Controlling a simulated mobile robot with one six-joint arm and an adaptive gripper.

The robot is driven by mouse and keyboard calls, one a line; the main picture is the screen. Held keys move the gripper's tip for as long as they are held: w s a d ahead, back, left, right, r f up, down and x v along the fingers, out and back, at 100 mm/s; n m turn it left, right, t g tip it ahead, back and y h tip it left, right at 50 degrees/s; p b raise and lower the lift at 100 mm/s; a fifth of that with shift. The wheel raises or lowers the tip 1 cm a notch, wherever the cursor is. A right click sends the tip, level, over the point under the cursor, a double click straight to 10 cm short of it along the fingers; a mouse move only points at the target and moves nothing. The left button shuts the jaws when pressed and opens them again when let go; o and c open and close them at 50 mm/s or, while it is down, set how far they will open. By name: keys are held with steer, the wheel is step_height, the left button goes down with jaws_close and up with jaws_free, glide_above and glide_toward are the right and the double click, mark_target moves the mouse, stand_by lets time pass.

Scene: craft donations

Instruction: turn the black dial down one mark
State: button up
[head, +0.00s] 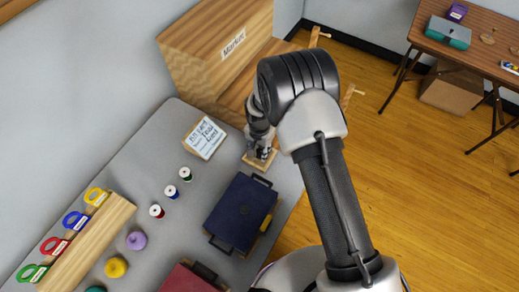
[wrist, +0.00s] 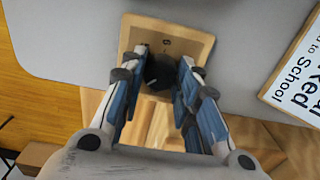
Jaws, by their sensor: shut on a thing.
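The black dial (wrist: 158,72) sits on a small tan wooden board (wrist: 195,43) on the grey table. In the wrist view my gripper (wrist: 160,80) has its two blue-padded fingers on either side of the dial, closed on it. A dark mark shows on the board just above the dial, too small to read surely. In the head view my gripper (head: 261,152) reaches down over the board (head: 258,163) near the table's right edge. The dial itself is hidden there by my gripper.
A sign (head: 205,137) stands left of the board. A dark blue case (head: 240,212) lies in front. A wooden box marked "Market" (head: 215,50) stands behind.

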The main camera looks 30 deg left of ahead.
steer(key=c, duration=0.3)
steer(key=n+b, duration=0.1)
steer(key=n, duration=0.3)
steer(key=shift+n+b, duration=0.3)
steer(key=shift+b, duration=0.05)
steer(key=shift+n+b, duration=0.45)
steer(key=shift+n, duration=1.65)
steer(key=o, duration=1.1)
